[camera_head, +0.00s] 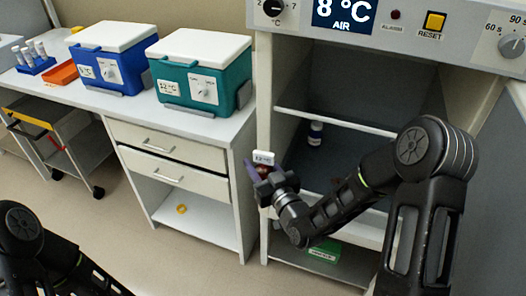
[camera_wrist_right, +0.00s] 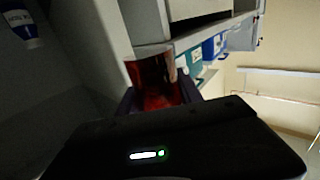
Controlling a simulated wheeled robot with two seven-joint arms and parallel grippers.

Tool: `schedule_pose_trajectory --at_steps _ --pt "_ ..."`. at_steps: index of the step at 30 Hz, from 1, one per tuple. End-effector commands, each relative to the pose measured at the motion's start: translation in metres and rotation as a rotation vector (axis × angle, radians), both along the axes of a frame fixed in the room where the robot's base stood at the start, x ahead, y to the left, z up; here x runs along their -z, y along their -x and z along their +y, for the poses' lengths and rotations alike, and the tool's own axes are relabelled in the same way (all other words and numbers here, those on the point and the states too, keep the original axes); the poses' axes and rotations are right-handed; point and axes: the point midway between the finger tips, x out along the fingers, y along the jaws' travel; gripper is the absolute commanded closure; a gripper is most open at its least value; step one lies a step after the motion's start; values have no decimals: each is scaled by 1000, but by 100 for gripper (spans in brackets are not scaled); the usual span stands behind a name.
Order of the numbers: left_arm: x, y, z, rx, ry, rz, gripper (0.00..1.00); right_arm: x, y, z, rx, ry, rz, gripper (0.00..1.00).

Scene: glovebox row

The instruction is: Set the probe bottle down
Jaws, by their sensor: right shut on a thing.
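The probe bottle, with a white top (camera_head: 263,157) bearing a small dark reading and a red body, is in my right gripper (camera_head: 262,173). The gripper is shut on it, in front of the open chamber's left edge and above the floor. In the right wrist view the bottle's red body (camera_wrist_right: 152,84) shows between the dark fingers; its far end is cut off from sight by the gripper. My left gripper is out of view; only dark links of my left arm show at lower left.
A white bottle with a blue label (camera_head: 315,133) stands inside the open chamber (camera_head: 350,80); it also shows in the wrist view (camera_wrist_right: 22,28). A teal cooler (camera_head: 175,90) and a blue cooler (camera_head: 128,72) stand on the counter (camera_head: 190,122). A green box (camera_head: 325,250) lies on the lower shelf.

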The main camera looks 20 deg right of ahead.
Motion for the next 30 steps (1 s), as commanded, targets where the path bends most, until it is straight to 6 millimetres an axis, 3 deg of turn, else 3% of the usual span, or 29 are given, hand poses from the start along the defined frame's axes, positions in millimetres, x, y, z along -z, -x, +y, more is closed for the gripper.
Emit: schedule_pose_trajectory --at_steps 18,24,30 --pt "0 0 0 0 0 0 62 20 60 128 -778 0 -1 100" --pt "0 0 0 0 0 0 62 23 70 148 -900 0 0 100" --pt "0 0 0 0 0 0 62 23 72 151 -920 0 1 100"
